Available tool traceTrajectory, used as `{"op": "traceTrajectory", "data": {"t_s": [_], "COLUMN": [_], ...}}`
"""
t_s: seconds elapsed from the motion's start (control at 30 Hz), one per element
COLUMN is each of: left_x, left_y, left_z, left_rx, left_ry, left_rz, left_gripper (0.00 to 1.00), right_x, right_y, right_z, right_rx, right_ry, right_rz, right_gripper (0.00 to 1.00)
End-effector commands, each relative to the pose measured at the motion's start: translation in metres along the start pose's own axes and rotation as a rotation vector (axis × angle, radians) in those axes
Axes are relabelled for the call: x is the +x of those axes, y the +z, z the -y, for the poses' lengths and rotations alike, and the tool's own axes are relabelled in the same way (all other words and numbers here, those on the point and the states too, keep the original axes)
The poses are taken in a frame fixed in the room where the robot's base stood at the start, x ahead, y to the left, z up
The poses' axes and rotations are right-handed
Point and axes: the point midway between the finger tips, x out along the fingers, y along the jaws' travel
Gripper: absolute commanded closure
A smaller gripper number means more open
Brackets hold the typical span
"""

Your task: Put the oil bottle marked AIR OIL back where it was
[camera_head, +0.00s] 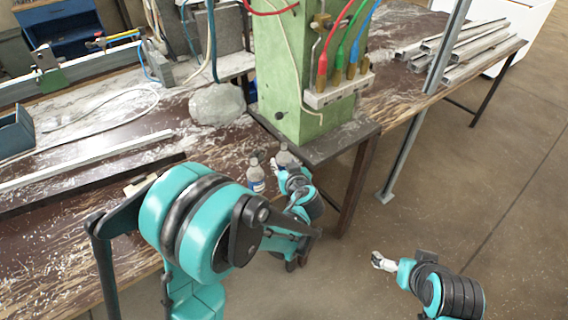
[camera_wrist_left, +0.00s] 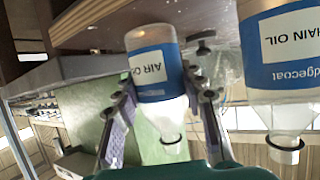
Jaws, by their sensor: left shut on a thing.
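The AIR OIL bottle (camera_wrist_left: 153,68), clear with a blue and white label, stands between the fingers of my left gripper (camera_wrist_left: 163,95), which is shut on it. The left wrist view shows it upside down. In the head view this bottle (camera_head: 285,157) is partly hidden behind my left gripper (camera_head: 283,171) near the bench's front edge. I cannot tell whether its base touches the bench. A second bottle, marked CHAIN OIL (camera_wrist_left: 283,45), is beside it, apart; it stands left of it in the head view (camera_head: 256,178). My right gripper (camera_head: 383,262) is empty-looking, over the floor, away from the bench.
A green machine column (camera_head: 285,80) with coloured hoses rises just behind the bottles. A grey stone-like lump (camera_head: 217,104) lies on the bench to the left. Metal profiles (camera_head: 460,45) lie at the back right. Long bars (camera_head: 85,160) lie at the left.

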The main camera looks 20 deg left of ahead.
Motion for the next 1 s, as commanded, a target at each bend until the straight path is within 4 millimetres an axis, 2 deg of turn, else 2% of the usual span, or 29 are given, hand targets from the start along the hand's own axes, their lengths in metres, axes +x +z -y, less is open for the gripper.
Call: {"op": "traceTrajectory", "data": {"t_s": [0.07, 0.1, 0.13, 0.17, 0.47, 0.57, 1.0], "left_x": [0.001, 0.001, 0.001, 0.001, 0.0, -0.006, -0.096], "left_y": [0.002, 0.002, 0.002, 0.002, 0.001, -0.002, -0.003], "left_z": [0.0, 0.0, 0.0, 0.0, 0.0, -0.001, -0.001], "left_rx": [0.0, 0.0, 0.0, 0.0, 0.0, 0.001, 0.002], "left_ry": [0.0, 0.0, 0.0, 0.0, 0.0, 0.001, 0.003], "left_rz": [0.0, 0.0, 0.0, 0.0, 0.0, 0.0, 0.0], "left_gripper": [0.92, 0.49, 0.42, 0.39, 0.39, 0.39, 0.39], "right_x": [0.0, 0.0, 0.0, 0.0, 0.0, -0.003, -0.031], "right_y": [0.0, 0.0, 0.0, 0.0, 0.0, -0.002, -0.022], "right_z": [0.0, 0.0, 0.0, 0.0, 0.0, 0.0, 0.0], "right_rx": [0.0, 0.0, 0.0, 0.0, 0.0, 0.0, 0.0], "right_ry": [0.0, 0.0, 0.0, 0.0, 0.0, 0.0, 0.0], "right_rz": [0.0, 0.0, 0.0, 0.0, 0.0, 0.0, 0.0], "right_gripper": [0.0, 0.0, 0.0, 0.0, 0.0, 0.0, 0.0]}}
